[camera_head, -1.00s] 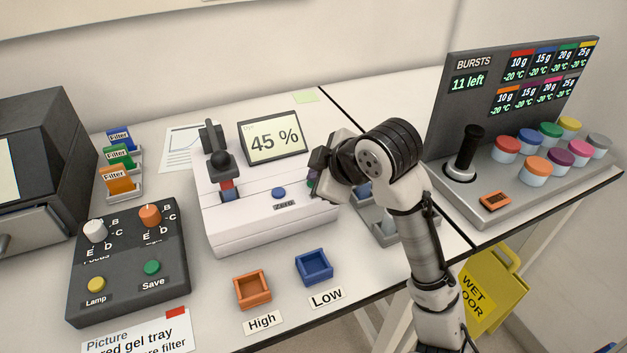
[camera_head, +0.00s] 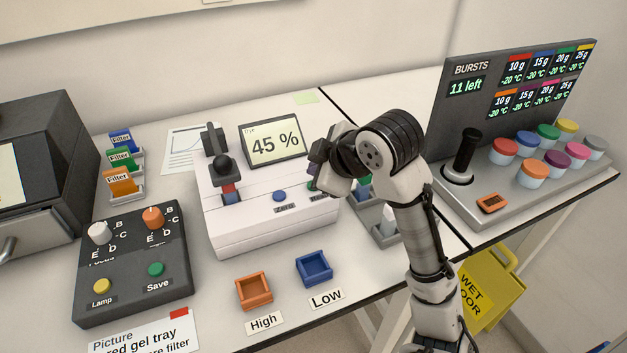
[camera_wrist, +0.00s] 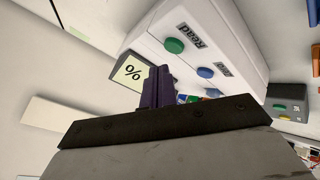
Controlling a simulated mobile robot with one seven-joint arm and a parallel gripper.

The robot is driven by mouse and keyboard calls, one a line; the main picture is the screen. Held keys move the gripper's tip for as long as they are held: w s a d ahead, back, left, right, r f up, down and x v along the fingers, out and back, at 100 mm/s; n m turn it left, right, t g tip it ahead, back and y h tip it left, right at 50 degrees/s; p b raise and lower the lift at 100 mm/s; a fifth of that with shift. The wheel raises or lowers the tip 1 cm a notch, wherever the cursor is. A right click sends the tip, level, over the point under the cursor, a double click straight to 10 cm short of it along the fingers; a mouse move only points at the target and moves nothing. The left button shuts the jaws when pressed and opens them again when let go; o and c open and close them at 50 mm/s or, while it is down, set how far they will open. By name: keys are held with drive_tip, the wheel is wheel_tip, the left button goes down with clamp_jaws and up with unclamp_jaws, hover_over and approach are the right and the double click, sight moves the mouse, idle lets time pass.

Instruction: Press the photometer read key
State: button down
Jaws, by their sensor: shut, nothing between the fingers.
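The white photometer (camera_head: 262,228) stands on the bench, its screen (camera_head: 275,140) showing 45 %. Its blue zero key (camera_head: 279,196) is in plain view in the head view. The green read key (camera_wrist: 174,45), with the label "Read" (camera_wrist: 189,35), shows clear of the fingers in the wrist view. In the head view my gripper (camera_head: 316,175) is over the right end of the photometer and covers most of that key. In the wrist view my gripper's dark fingers (camera_wrist: 157,84) are shut together and empty. Whether they touch the photometer cannot be told.
An orange tray (camera_head: 253,291) and a blue tray (camera_head: 314,269) lie in front. A grey holder (camera_head: 386,232) stands right of the photometer, partly behind my arm. A control box (camera_head: 131,284) is at left.

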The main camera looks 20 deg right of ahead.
wheel_tip(320, 180, up, 4)
drive_tip(key=p, duration=0.2)
drive_tip(key=shift+r+p, duration=0.15)
drive_tip(key=shift+p, duration=0.25)
idle(0.4)
